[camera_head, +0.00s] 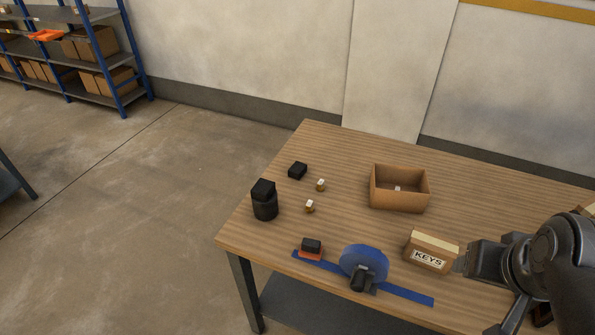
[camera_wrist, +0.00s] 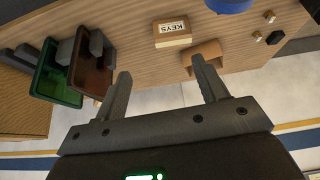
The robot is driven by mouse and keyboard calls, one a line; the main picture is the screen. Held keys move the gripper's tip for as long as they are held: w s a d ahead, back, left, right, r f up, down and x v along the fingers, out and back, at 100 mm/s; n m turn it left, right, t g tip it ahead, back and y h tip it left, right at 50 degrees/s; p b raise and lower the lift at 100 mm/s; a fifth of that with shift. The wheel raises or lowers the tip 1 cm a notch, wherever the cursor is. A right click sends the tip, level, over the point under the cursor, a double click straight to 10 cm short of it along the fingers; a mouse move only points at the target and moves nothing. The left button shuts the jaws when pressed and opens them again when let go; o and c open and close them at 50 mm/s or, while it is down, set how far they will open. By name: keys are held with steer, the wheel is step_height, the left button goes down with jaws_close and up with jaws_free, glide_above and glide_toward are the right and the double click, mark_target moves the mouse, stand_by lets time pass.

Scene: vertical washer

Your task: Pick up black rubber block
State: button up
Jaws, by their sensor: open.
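A small black block (camera_head: 298,170) lies flat near the table's far left edge; it looks like the black rubber block. What seems to be the same block (camera_wrist: 275,37) shows at the right of the wrist view. Another black block sits on a dark cylinder (camera_head: 265,207), and a black piece (camera_head: 311,245) rests on an orange-red base, so which one is rubber is not certain. My gripper (camera_wrist: 160,68) is open with nothing between its fingers. In the head view my gripper (camera_head: 472,260) is at the table's right, beside the KEYS box and far from the black block.
Two small brass pieces (camera_head: 320,185) (camera_head: 309,206) lie near the block. An open cardboard box (camera_head: 400,203), a KEYS box (camera_head: 430,257) and a blue disc (camera_head: 363,262) on a blue strip stand on the table (camera_head: 345,160). Green (camera_wrist: 45,92) and brown (camera_wrist: 91,78) bins show in the wrist view.

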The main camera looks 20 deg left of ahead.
steer(key=w+a+f+n+h, duration=0.1)
steer(key=w+a+n, duration=0.7)
steer(key=w, duration=0.5)
steer(key=w+a+f+n+h, duration=0.1)
steer(key=w+a+n, duration=0.75)
steer(key=w, duration=0.35)
steer(key=n+t+y, duration=0.1)
steer(key=n+t, duration=0.2)
steer(key=n, duration=1.5)
glide_toward(297, 167)
steer(key=f, duration=0.1)
steer(key=w, duration=0.1)
steer(key=f, duration=0.1)
steer(key=shift+w+d+f, duration=0.2)
steer(key=shift+d+f, duration=0.1)
steer(key=shift+f, duration=0.05)
steer(key=shift+w+r+x, duration=0.1)
steer(key=shift+w+x, duration=0.05)
steer(key=shift+x, duration=1.25)
steer(key=shift+w+r+x, duration=0.1)
steer(key=shift+r+x, duration=0.05)
steer(key=shift+x, duration=1.3)
steer(key=shift+a, duration=0.15)
